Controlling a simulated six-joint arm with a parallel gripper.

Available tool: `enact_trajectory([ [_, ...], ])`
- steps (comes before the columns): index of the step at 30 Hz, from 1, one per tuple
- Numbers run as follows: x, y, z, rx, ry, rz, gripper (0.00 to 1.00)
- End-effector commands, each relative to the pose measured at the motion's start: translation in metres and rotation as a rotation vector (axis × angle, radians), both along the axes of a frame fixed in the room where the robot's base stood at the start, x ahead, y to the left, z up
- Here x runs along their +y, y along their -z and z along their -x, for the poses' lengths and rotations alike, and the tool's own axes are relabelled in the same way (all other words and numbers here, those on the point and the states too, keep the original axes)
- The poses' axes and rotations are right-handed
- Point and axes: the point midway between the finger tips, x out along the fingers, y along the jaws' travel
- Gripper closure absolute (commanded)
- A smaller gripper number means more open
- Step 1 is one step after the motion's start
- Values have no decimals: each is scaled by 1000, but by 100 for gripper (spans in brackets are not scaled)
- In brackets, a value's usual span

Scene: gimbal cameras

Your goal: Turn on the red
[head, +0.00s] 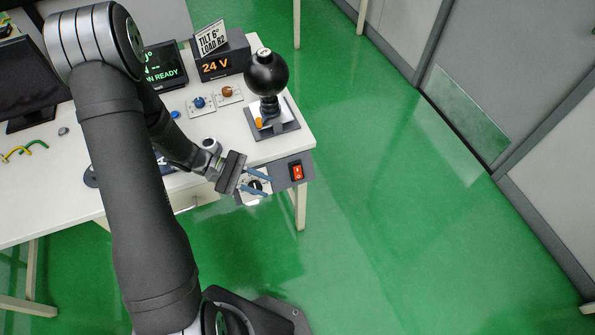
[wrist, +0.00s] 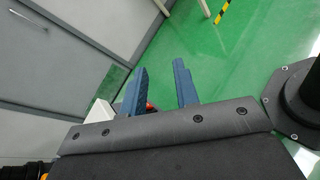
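A red rocker switch (head: 297,172) sits on a grey plate on the front face of the table, near its right corner. A small part of something red (wrist: 149,106) shows beside the left finger in the wrist view; the rest is hidden. My gripper (head: 266,186) is just left of the red switch and apart from it in the head view. Its two blue fingers are spread, and nothing shows held between them in the wrist view (wrist: 161,68). I cannot tell the switch's on or off position.
A black knob on a light plate (head: 255,186) lies by my fingers; contact is unclear. A black ball on a stand (head: 267,72), a 24 V display (head: 216,66) and blue (head: 199,102) and orange (head: 227,91) knobs are on the table (head: 225,122). Green floor (head: 390,200) is clear to the right.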

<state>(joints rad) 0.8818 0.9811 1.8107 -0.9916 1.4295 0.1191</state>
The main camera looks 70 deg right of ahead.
Motion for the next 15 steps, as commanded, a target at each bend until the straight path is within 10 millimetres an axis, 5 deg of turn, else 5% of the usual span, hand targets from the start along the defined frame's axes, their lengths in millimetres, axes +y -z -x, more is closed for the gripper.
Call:
enact_trajectory([
  [4, 2, 2, 6, -39, 52, 8, 100],
  [15, 20, 17, 41, -474, 651, 191, 100],
])
